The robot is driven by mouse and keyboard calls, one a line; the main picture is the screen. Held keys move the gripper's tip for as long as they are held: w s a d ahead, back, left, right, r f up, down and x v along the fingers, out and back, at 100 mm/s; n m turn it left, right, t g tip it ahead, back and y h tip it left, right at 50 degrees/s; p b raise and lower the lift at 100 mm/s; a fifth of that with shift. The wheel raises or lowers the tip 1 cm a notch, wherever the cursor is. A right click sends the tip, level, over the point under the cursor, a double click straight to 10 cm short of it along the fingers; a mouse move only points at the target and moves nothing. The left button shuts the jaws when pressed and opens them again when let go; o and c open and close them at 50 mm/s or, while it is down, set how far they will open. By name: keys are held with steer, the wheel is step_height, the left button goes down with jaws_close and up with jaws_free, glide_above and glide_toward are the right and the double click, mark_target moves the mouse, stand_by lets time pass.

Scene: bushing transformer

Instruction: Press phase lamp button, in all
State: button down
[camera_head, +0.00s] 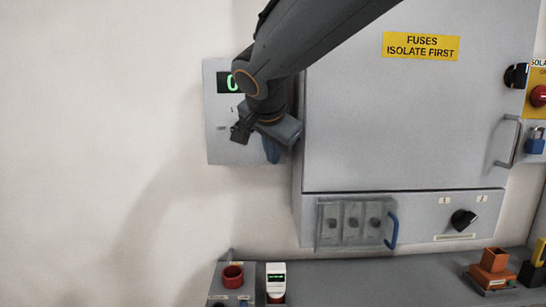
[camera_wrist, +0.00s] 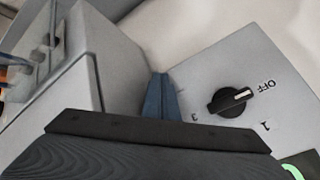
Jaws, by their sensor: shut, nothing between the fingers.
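A grey wall panel (camera_head: 218,150) with a green digital display (camera_head: 232,83) hangs left of the large cabinet. In the wrist view this panel (camera_wrist: 240,75) shows a black rotary knob (camera_wrist: 231,101) with OFF, 1 and 3 readable around it. My gripper (camera_head: 271,152) is in front of the panel's lower right part, and its blue fingers (camera_wrist: 161,97) are together and empty. They point into the area beside the knob, next to the cabinet's side; I cannot tell whether they touch the panel. My arm hides part of the panel and display. No button marked as a phase lamp is readable.
The large grey cabinet (camera_head: 390,130) stands close right of my gripper, with a fuse holder (camera_head: 353,224) below. The bench holds a red button (camera_head: 233,276), a white meter (camera_head: 276,281) and an orange block (camera_head: 492,270). The wall to the left is clear.

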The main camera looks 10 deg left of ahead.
steer(key=shift+s, duration=0.1)
steer(key=shift+s+d+b, duration=0.2)
steer(key=shift+s+b, duration=0.4)
steer(key=shift+s, duration=0.1)
steer(key=shift+s+d+b, duration=0.2)
steer(key=shift+s+b, duration=0.15)
steer(key=shift+s, duration=0.45)
steer(key=shift+s+d+b, duration=0.2)
steer(key=shift+s+b, duration=0.2)
steer(key=shift+s, duration=0.45)
steer(key=shift+s+d+b, duration=0.2)
steer(key=shift+s+b, duration=0.15)
steer(key=shift+s, duration=0.45)
